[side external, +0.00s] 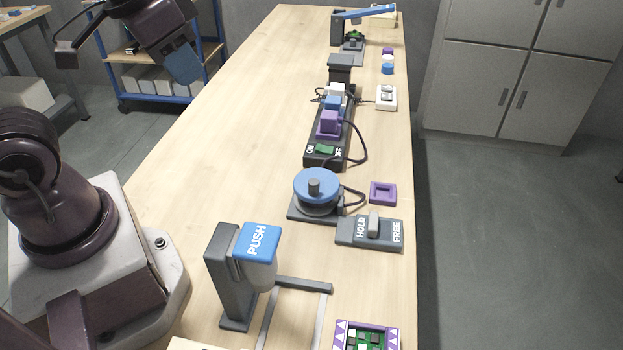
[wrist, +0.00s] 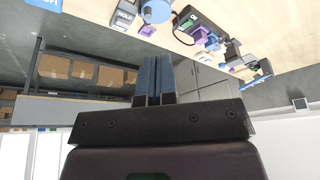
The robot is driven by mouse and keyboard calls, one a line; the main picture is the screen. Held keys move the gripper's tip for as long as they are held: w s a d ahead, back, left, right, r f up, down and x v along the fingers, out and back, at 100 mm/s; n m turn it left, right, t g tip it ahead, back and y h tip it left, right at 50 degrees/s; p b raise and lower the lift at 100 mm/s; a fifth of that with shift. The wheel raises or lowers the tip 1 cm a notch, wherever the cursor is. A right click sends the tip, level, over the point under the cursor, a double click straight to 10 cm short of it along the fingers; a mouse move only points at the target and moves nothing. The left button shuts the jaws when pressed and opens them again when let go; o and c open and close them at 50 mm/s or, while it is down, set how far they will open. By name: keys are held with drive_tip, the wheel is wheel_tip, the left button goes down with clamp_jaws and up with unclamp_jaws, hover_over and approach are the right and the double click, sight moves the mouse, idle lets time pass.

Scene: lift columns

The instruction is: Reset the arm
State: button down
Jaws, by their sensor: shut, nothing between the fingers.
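My gripper (side external: 186,72) is raised at the upper left of the side external view, beside the long table's left edge and clear of everything on it. In the wrist view its two blue fingers (wrist: 154,62) lie together with nothing between them. The wrist view looks past the table, which shows tilted along the top of the picture. My gripper touches nothing.
The wooden table (side external: 225,130) carries a blue PUSH device (side external: 258,242), a HOLD/FREE switch (side external: 374,226), a blue round dial (side external: 315,188) and a power strip (side external: 325,155). The table's left side is bare. A blue-framed shelf (side external: 155,95) stands behind my gripper.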

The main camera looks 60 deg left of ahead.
drive_tip(key=shift+s+d+r+t, duration=0.1)
drive_tip(key=shift+s+r+t, duration=0.3)
drive_tip(key=shift+r, duration=0.2)
drive_tip(key=shift+s+d+r+t, duration=0.1)
drive_tip(key=shift+s+r+t, duration=0.15)
drive_tip(key=shift+r+t, duration=0.25)
